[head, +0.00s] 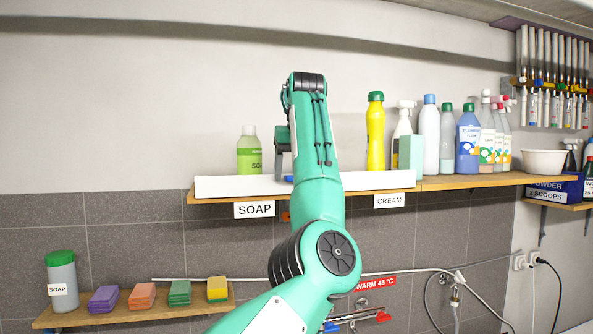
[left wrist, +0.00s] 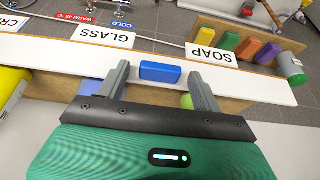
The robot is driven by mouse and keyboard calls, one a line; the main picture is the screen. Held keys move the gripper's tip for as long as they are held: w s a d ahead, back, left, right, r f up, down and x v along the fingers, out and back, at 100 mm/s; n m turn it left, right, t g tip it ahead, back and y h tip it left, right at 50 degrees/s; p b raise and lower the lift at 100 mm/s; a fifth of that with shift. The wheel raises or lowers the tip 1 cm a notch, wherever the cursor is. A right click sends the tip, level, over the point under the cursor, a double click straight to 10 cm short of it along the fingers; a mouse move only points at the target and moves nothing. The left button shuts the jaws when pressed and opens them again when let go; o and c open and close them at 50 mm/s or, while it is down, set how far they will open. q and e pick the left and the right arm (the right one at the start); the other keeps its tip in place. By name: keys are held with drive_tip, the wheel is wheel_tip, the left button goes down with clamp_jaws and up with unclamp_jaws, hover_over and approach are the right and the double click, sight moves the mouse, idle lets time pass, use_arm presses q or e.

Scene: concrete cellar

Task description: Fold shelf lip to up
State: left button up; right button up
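The white shelf lip (head: 235,187) runs along the front edge of the wooden shelf (head: 430,184). Its broad face shows in the head view, with the soap bottle's base hidden behind it; its exact tilt I cannot tell. In the left wrist view the lip (left wrist: 65,51) crosses the picture, with a blue block (left wrist: 160,72) at it. My left gripper (left wrist: 158,76) is open, one finger on each side of the blue block, with gaps. In the head view my left gripper (head: 281,165) is mostly hidden by my arm. My right gripper is not in view.
A green soap bottle (head: 249,157) stands behind the lip, left of my arm. A yellow bottle (head: 375,135) and several cleaning bottles stand to the right. A lower shelf (head: 130,311) holds sponges and a soap container (head: 62,278). Hoses and taps lie below.

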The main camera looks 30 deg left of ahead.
use_arm(q)
drive_tip(key=v, duration=1.3)
drive_tip(key=shift+r, duration=0.2)
drive_tip(key=shift+s+d+r, duration=0.15)
idle(0.4)
